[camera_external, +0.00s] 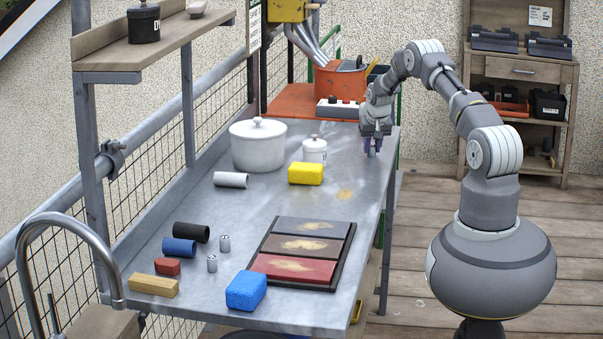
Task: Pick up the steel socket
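My gripper (375,145) points down over the far right end of the metal table, near its right edge. A small grey cylinder (373,153) shows at its fingertips; it looks like a socket, but the fingers partly hide it. I cannot tell whether the fingers are closed on it or only around it. Two similar small steel cylinders stand upright at the near left of the table, one farther back (224,243) and one closer (212,263), both far from my gripper.
A yellow sponge (306,173), white canister (314,150) and white pot (258,147) stand left of my gripper. A power strip (339,109) lies behind it. A sanding-block tray (336,283), blue sponge (246,290) and several rolls occupy the near table. The right-middle tabletop is clear.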

